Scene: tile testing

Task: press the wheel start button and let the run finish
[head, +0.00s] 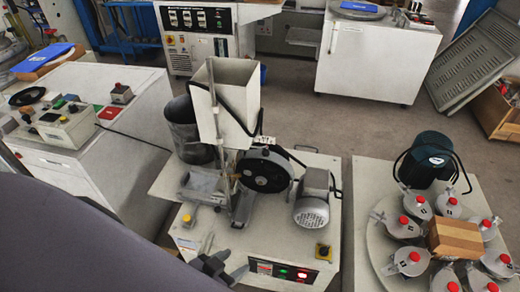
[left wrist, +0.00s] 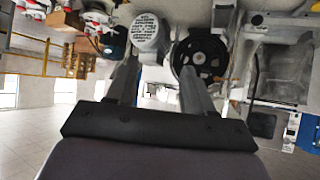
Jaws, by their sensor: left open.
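The abrasion machine (head: 262,225) stands in the middle of the head view, with a dark wheel (head: 264,170), a pale hopper (head: 227,95) and a grey motor (head: 311,212). Its front panel (head: 268,267) has a green lit spot (head: 283,272) and a red lit spot (head: 302,275); I cannot read the labels. My left gripper (head: 222,264) is open and empty, just left of this panel in the picture. The wheel (left wrist: 201,58) and motor (left wrist: 148,38) show beyond the fingers in the left wrist view. My right gripper is not in view.
At right, a table holds a round plate with several red-capped pots, a cardboard box (head: 455,238) and a dark bucket (head: 427,160). A white cabinet (head: 75,165) stands at left.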

